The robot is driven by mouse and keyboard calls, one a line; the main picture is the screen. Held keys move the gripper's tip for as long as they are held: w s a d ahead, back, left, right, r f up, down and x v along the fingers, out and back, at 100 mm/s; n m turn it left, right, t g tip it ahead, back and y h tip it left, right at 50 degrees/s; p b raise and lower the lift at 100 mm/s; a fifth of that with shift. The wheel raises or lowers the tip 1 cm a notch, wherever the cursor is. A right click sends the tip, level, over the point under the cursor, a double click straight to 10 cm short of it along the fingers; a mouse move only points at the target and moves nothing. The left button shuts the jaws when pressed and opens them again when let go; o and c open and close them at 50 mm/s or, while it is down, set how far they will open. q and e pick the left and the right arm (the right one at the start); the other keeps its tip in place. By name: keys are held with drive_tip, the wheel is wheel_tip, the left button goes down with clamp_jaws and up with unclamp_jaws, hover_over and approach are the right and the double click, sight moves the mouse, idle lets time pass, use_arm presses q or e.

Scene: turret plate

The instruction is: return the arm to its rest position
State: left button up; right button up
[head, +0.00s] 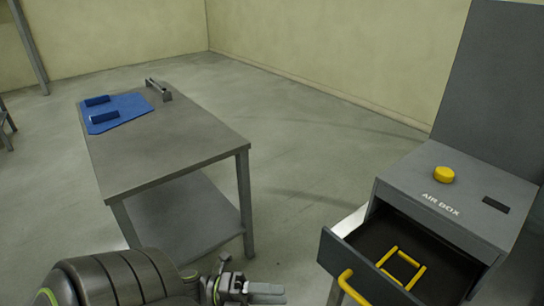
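My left arm comes in at the bottom left, and its gripper (266,293) is at the bottom edge, pointing right. It is in front of the table and left of the open drawer, apart from both. Its fingers look close together, but I cannot tell whether they are shut. I see nothing held in it. My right arm and gripper are not in view.
A grey table (180,150) carries a blue mat (120,108) with two blue rolls and a metal bracket (158,89). On the right, a grey AIR BOX cabinet (415,178) has a yellow button (444,174) and an open drawer (340,262) with a yellow frame (402,266) inside.

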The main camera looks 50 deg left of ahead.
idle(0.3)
use_arm(q)
drive_tip(key=a+f+n+y, duration=0.4)
drive_tip(key=f+n+y, duration=0.15)
drive_tip(key=f, duration=0.35)
drive_tip(key=w+a+f+n+y, duration=0.1)
drive_tip(key=a+f+n+y, duration=0.3)
drive_tip(key=f+n, duration=0.4)
drive_tip(key=a+f+n+y, duration=0.5)
drive_tip(key=f, duration=0.4)
drive_tip(key=s+d+f+n+g+y, duration=0.25)
drive_tip(key=s+f+n+g, duration=0.6)
drive_tip(key=f, duration=0.75)
drive_tip(key=s+d+f+n+g+h, duration=0.1)
drive_tip(key=s+d+f, duration=0.2)
drive_tip(key=s, duration=0.4)
drive_tip(key=s+d+f+n+g, duration=0.1)
drive_tip(key=s+d+f+g, duration=0.1)
drive_tip(key=s+d+f, duration=0.2)
drive_tip(key=s+d, duration=0.2)
drive_tip(key=shift+s+d+n+h, duration=0.2)
drive_tip(key=shift+s+n+h, duration=0.1)
drive_tip(key=shift+s+h, duration=0.1)
